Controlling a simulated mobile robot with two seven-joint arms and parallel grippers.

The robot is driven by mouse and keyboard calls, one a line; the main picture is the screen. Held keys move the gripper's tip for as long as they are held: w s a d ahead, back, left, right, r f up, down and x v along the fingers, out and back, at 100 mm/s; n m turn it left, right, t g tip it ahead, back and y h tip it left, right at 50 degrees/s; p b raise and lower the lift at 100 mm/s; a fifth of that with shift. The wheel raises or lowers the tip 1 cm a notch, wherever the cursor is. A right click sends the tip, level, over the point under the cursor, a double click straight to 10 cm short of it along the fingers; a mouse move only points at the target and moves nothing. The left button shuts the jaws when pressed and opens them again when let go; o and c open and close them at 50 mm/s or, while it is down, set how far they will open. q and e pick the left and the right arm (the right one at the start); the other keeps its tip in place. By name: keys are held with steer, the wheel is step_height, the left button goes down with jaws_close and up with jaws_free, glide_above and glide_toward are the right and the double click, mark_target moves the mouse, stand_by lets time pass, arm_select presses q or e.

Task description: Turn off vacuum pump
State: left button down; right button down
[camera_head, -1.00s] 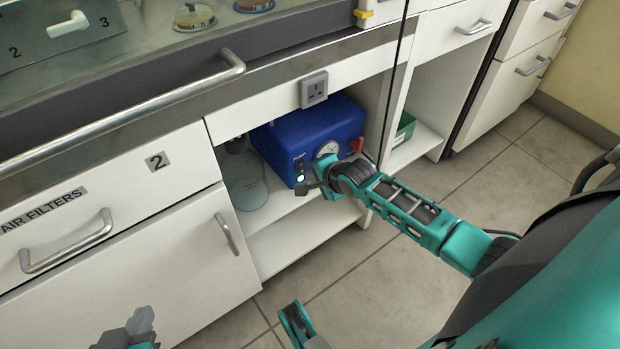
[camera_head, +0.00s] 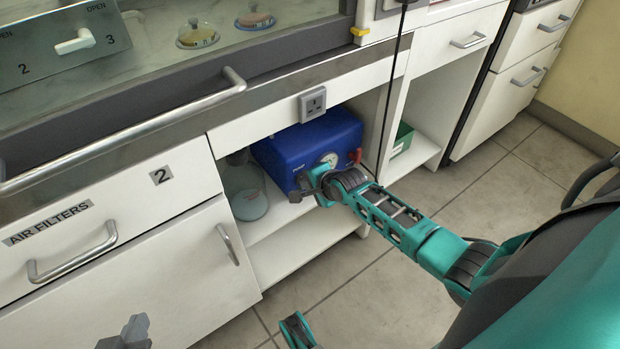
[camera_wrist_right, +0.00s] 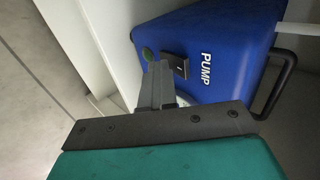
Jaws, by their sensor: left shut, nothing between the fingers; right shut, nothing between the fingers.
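The vacuum pump (camera_head: 300,142) is a blue box on the open shelf under the counter, with a round gauge (camera_head: 330,160) and a red part (camera_head: 355,155) on its front. In the right wrist view the pump (camera_wrist_right: 215,35) shows the word PUMP, a dark switch (camera_wrist_right: 175,65) and a dull green round indicator (camera_wrist_right: 147,54). My right gripper (camera_head: 296,196) is shut and empty at the pump's front; its fingertips (camera_wrist_right: 158,70) are right beside the switch, and contact cannot be told. My left gripper (camera_head: 128,335) is shut and empty, low at the left.
A glass flask (camera_head: 248,195) stands on the shelf left of the pump. A wall socket (camera_head: 313,103) is above it, and a black cable (camera_head: 391,95) hangs at the right. A green box (camera_head: 402,138) lies in the neighbouring bay. Cabinet walls bound the pump's bay.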

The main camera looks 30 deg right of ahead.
arm_select(q)
steer(key=shift+s+a+f, duration=0.1)
steer(key=shift+s+f, duration=0.05)
steer(key=shift+f, duration=0.2)
arm_select(e)
steer(key=shift+w+f, duration=0.1)
steer(key=shift+f, duration=0.05)
arm_select(q)
steer(key=shift+r, duration=0.1)
arm_select(e)
steer(key=shift+a, duration=0.1)
